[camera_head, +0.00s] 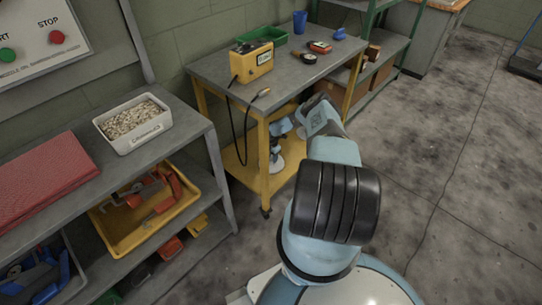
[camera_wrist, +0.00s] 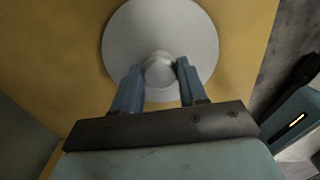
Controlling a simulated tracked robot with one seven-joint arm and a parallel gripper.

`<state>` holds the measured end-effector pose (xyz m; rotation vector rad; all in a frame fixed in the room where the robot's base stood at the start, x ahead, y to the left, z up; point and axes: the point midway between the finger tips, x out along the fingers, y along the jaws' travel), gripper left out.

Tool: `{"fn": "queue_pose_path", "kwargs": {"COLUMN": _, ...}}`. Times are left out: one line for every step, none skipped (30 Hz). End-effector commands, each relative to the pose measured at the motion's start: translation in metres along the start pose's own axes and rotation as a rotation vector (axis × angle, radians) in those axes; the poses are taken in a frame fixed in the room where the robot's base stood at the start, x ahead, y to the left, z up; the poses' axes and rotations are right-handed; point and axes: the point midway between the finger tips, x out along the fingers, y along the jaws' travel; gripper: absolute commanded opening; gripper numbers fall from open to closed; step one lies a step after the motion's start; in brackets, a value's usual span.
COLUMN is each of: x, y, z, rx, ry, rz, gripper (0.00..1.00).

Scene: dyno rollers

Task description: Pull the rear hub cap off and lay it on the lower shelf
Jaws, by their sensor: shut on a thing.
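The hub cap is a pale grey round disc with a short central knob (camera_wrist: 160,30). In the wrist view its flat face fills the upper middle, against the yellow lower shelf (camera_wrist: 60,50). My gripper (camera_wrist: 155,75) is shut on the knob, with one blue finger on each side. In the head view the hub cap (camera_head: 275,165) shows as a small pale disc at the lower shelf (camera_head: 245,172) of the yellow-framed cart, under its grey top. My gripper (camera_head: 277,150) is just above it, partly hidden by the cart and my arm. I cannot tell for certain whether the disc touches the shelf.
The cart's grey top (camera_head: 225,75) is close above my gripper and carries a yellow meter (camera_head: 251,62) with a hanging cable. A yellow leg (camera_head: 263,165) stands in front. A grey shelf unit (camera_head: 190,135) with bins is at left. Open floor lies at right.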

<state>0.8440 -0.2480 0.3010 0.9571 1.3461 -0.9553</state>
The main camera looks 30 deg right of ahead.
Motion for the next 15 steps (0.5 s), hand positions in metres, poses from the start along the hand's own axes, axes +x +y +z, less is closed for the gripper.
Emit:
{"fn": "queue_pose_path", "kwargs": {"x": 0.0020, "y": 0.0002, "z": -0.0002, "rx": 0.000, "ry": 0.000, "rz": 0.000, "gripper": 0.01}}
{"fn": "queue_pose_path", "kwargs": {"x": 0.0028, "y": 0.0003, "z": -0.0001, "rx": 0.000, "ry": 0.000, "rz": 0.000, "gripper": 0.01}}
{"fn": "queue_pose_path", "kwargs": {"x": 0.0036, "y": 0.0003, "z": 0.0000, "rx": 0.000, "ry": 0.000, "rz": 0.000, "gripper": 0.01}}
{"fn": "queue_pose_path", "kwargs": {"x": 0.0041, "y": 0.0003, "z": 0.0001, "rx": 0.000, "ry": 0.000, "rz": 0.001, "gripper": 0.01}}
{"fn": "queue_pose_path", "kwargs": {"x": 0.0045, "y": 0.0004, "z": 0.0002, "rx": 0.000, "ry": -0.001, "rz": 0.001, "gripper": 0.01}}
{"fn": "queue_pose_path", "kwargs": {"x": 0.0048, "y": 0.0004, "z": 0.0002, "rx": 0.000, "ry": -0.001, "rz": 0.001, "gripper": 0.01}}
{"fn": "queue_pose_path", "kwargs": {"x": 0.0050, "y": 0.0004, "z": 0.0001, "rx": 0.000, "ry": -0.001, "rz": 0.001, "gripper": 0.01}}
{"fn": "queue_pose_path", "kwargs": {"x": 0.0050, "y": 0.0004, "z": 0.0001, "rx": 0.000, "ry": -0.001, "rz": 0.001, "gripper": 0.01}}
{"fn": "queue_pose_path", "kwargs": {"x": 0.0050, "y": 0.0004, "z": 0.0000, "rx": 0.000, "ry": -0.001, "rz": 0.001, "gripper": 0.01}}
{"fn": "queue_pose_path", "kwargs": {"x": 0.0050, "y": 0.0005, "z": 0.0000, "rx": 0.000, "ry": 0.000, "rz": 0.001, "gripper": 0.01}}
{"fn": "queue_pose_path", "kwargs": {"x": 0.0050, "y": 0.0005, "z": -0.0001, "rx": -0.001, "ry": 0.000, "rz": 0.001, "gripper": 0.01}}
{"fn": "queue_pose_path", "kwargs": {"x": 0.0050, "y": 0.0005, "z": -0.0001, "rx": -0.001, "ry": 0.000, "rz": 0.001, "gripper": 0.01}}
{"fn": "queue_pose_path", "kwargs": {"x": 0.0050, "y": 0.0005, "z": -0.0002, "rx": -0.001, "ry": 0.000, "rz": 0.001, "gripper": 0.01}}
{"fn": "queue_pose_path", "kwargs": {"x": 0.0050, "y": 0.0005, "z": -0.0002, "rx": -0.001, "ry": 0.000, "rz": 0.001, "gripper": 0.45}}
{"fn": "queue_pose_path", "kwargs": {"x": 0.0050, "y": 0.0005, "z": -0.0003, "rx": -0.001, "ry": 0.000, "rz": 0.000, "gripper": 0.49}}
